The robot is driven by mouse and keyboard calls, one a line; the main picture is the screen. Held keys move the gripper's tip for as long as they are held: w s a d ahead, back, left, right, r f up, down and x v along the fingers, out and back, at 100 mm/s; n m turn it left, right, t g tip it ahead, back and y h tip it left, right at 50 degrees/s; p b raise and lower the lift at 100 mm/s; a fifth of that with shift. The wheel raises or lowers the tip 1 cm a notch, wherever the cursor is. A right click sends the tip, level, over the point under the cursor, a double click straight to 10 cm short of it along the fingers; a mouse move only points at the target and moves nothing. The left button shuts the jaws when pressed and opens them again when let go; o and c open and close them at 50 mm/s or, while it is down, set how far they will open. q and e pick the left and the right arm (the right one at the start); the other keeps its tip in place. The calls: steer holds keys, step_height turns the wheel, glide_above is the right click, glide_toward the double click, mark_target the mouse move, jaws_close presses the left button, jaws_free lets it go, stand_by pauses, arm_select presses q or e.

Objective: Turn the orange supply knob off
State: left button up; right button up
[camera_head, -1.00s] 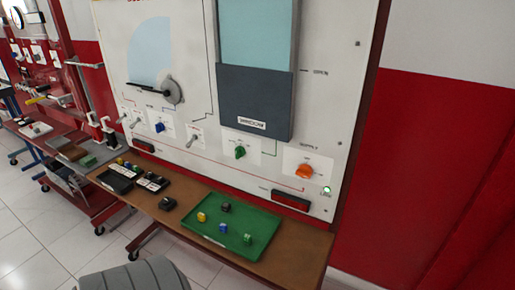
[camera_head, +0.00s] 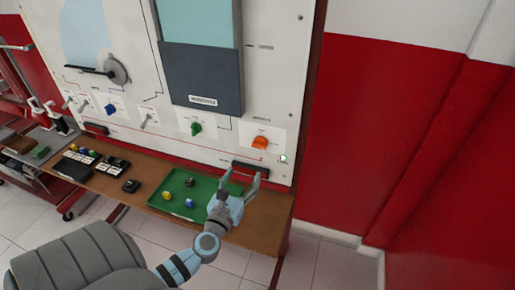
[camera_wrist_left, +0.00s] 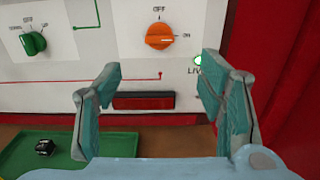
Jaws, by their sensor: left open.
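The orange supply knob (camera_head: 260,142) is on the lower right of the white panel. In the left wrist view the orange knob (camera_wrist_left: 159,36) lies roughly sideways, toward the ON mark at its right; OFF is printed above it. A small green lamp (camera_wrist_left: 198,60) marked LIVE glows below and right of it. My left gripper (camera_head: 240,178) is open and empty, below the knob and apart from it, in front of the dark red bar. In its wrist view the knob shows above the gap between the fingers (camera_wrist_left: 160,78). My right gripper is out of view.
A green knob (camera_head: 196,129) sits left on the same panel (camera_head: 290,60). Below, a green tray (camera_head: 175,185) with several small blocks lies on the brown bench (camera_head: 265,222). A grey chair (camera_head: 75,262) stands at front left. A red wall (camera_head: 370,140) is to the right.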

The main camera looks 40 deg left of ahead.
mark_target(258, 147)
arm_select(q)
steer(key=b+x, duration=0.1)
steer(key=x, duration=1.1)
steer(key=shift+w+a+f, duration=0.1)
steer(key=shift+w+f, duration=0.1)
steer(key=shift+w+a, duration=0.15)
steer(key=shift+w, duration=0.3)
steer(key=shift+s+r, duration=0.1)
steer(key=shift+r, duration=0.05)
steer(key=c, duration=1.1)
